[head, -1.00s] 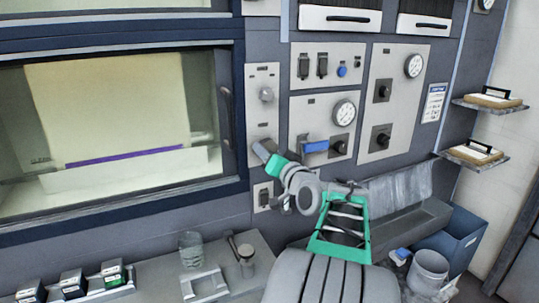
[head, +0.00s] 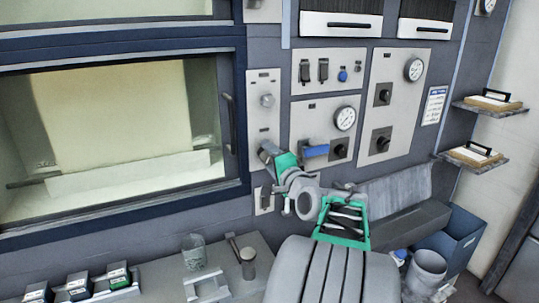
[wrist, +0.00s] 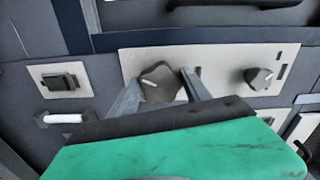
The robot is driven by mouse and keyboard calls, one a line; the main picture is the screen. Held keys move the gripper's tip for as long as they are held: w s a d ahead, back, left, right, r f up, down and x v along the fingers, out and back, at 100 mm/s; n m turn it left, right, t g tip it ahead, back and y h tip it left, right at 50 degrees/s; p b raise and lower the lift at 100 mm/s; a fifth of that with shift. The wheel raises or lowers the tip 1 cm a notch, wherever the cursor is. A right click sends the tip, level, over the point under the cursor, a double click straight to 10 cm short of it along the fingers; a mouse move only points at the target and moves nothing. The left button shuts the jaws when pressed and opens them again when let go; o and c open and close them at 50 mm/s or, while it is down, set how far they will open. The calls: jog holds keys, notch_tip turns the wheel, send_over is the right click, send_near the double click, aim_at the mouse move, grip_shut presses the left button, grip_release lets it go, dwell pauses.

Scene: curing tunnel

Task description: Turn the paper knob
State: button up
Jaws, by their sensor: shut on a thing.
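The knob (wrist: 158,80), dark with a white pointer mark, sits on a pale panel (head: 263,83) beside the big window. My gripper (wrist: 162,88) is shut on this knob, with one finger on each side of it. In the head view my gripper (head: 266,150) covers the knob at the panel's lower part. A second knob (head: 267,101) is higher on the same panel; it also shows in the wrist view (wrist: 262,78). Behind the window, a pale sheet (head: 120,110) hangs over a light strip. No label on the held knob is readable.
A switch (head: 264,200) is just below. The window's handle (head: 230,120) is to the left. A ledge below holds a glass (head: 193,250) and small boxes.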

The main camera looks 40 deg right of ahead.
jog(key=shift+m, duration=0.4)
jog(key=o, duration=1.4)
jog(key=b+v, duration=0.1)
jog(key=v, duration=0.6)
jog(key=shift+s+a+b, duration=0.2)
jog(key=shift+s+b, duration=0.15)
jog(key=shift+s, duration=0.05)
